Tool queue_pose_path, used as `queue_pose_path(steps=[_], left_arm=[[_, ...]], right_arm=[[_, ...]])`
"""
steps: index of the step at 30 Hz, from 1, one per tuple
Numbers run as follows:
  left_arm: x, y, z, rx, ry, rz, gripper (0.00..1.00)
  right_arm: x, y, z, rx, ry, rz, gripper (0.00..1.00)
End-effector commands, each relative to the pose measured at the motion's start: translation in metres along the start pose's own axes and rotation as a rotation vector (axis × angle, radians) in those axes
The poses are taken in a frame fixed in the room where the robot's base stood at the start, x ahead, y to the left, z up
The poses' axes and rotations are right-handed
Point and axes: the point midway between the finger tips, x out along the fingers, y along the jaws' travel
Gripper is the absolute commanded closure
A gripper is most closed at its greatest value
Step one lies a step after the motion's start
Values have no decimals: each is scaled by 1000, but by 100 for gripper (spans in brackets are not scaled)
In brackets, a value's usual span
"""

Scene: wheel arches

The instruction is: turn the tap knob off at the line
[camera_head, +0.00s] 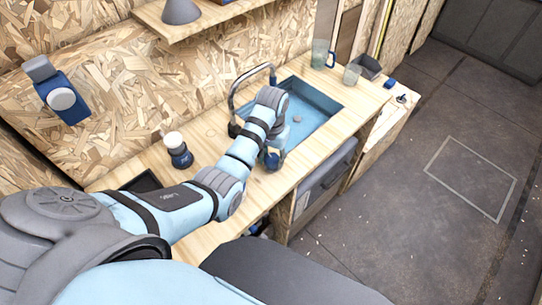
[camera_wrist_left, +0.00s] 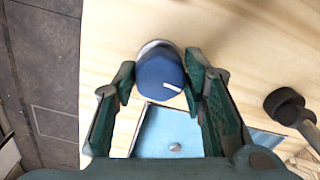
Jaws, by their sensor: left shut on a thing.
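The tap knob (camera_wrist_left: 160,78) is a blue rounded cap with a short white line on it and a pale grey ring at its far side. My left gripper (camera_wrist_left: 162,72) is shut on the knob, one dark green finger on each side of it. In the head view, my left arm reaches over the counter beside the sink, and its wrist largely hides the fingers and knob. The tap (camera_head: 236,97) is a metal arch at the sink's back left edge. Part of it shows in the left wrist view (camera_wrist_left: 285,104), with a dark round end. My right gripper is out of view.
The blue sink (camera_head: 318,112) is set in the wooden counter (camera_head: 255,195). A dark blue bottle with a white top (camera_head: 178,150) stands left of my arm. A mug (camera_head: 320,54) and a glass (camera_head: 352,74) stand beyond the sink. A shelf (camera_head: 190,22) is above.

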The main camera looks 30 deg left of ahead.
Motion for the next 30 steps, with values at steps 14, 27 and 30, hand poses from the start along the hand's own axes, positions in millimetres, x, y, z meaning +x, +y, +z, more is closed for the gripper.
queue_pose_path(steps=[14, 27, 30], left_arm=[[-1, 0, -1, -140, 3, 0, 89], [-1, 0, -1, -143, 3, 0, 48], [0, 0, -1, -142, 2, 0, 41]], right_arm=[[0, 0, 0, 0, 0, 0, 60], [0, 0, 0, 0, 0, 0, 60], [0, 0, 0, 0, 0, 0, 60]])
